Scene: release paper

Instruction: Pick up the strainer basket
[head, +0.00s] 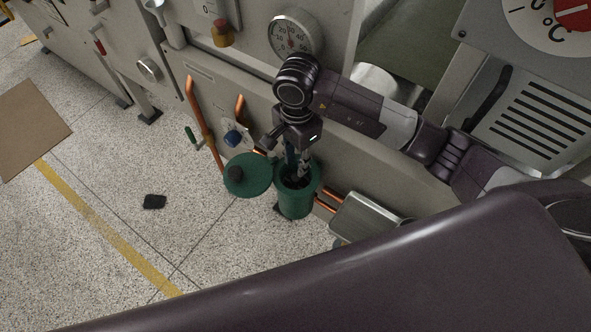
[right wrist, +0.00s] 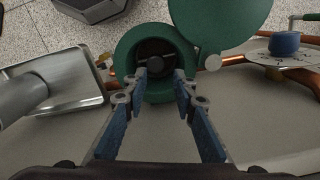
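The green cylindrical strainer housing (head: 296,204) stands open on the copper pipe run at the machine's front; it also shows in the right wrist view (right wrist: 126,52). Inside its round mouth is a dark part with a small round knob, seemingly the strainer basket (right wrist: 155,63). My right gripper (head: 297,174) points down at the housing's mouth in the head view. In the right wrist view its blue-padded fingers (right wrist: 161,78) are apart, one on each side below the knob, with nothing between them. The gripper hides part of the mouth. My left gripper is out of view.
The green lid (head: 258,183) is swung aside, left of the housing. Copper pipes (head: 199,112) and a blue-knobbed valve (head: 232,137) are close by. A metal box (head: 362,218) is at the right. A small black object (head: 154,201) lies on the open floor.

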